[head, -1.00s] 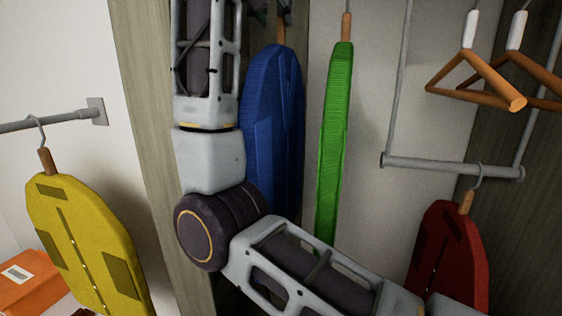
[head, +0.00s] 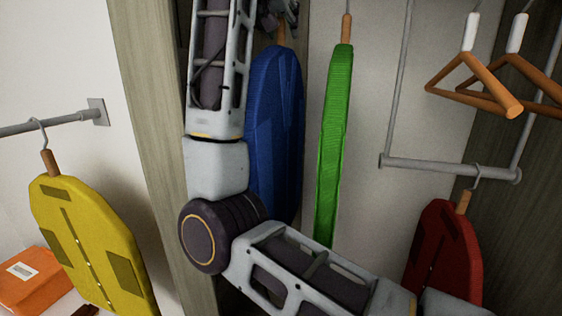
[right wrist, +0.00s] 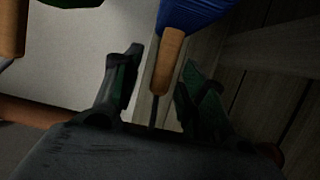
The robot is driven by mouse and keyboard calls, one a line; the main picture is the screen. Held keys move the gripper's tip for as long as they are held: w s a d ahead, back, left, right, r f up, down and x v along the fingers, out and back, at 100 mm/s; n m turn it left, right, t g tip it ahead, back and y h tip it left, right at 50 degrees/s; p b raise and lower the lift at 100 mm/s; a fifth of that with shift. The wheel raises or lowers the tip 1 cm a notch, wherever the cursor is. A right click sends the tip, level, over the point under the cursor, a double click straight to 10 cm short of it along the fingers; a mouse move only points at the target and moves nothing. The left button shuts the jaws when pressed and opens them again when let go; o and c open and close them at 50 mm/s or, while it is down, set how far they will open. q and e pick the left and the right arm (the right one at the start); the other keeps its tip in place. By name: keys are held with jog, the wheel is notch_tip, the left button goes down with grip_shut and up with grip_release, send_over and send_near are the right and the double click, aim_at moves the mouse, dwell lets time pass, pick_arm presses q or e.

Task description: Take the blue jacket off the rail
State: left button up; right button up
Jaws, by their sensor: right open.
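The blue jacket (head: 276,130) hangs on a hanger with a wooden neck, partly hidden behind my right arm in the head view. My right gripper (head: 280,14) is at the top of that view, by the hanger's upper end and partly cut off. In the right wrist view the blue jacket (right wrist: 190,14) shows at the top. Its wooden hanger neck (right wrist: 168,58) and thin hook stem lie between the two open fingers of my right gripper (right wrist: 160,78), with gaps on both sides. The rail holding this hanger is out of view. My left gripper is not in view.
A green jacket (head: 333,145) hangs just right of the blue one. A red jacket (head: 444,255) hangs from a lower bar (head: 450,168), with empty hangers (head: 475,80) above. A yellow jacket (head: 90,245) hangs left, beyond a wooden panel (head: 150,130), near an orange box (head: 30,278).

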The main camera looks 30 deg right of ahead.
jog(key=shift+c, duration=0.4)
grip_shut()
jog(key=shift+d+r, duration=0.15)
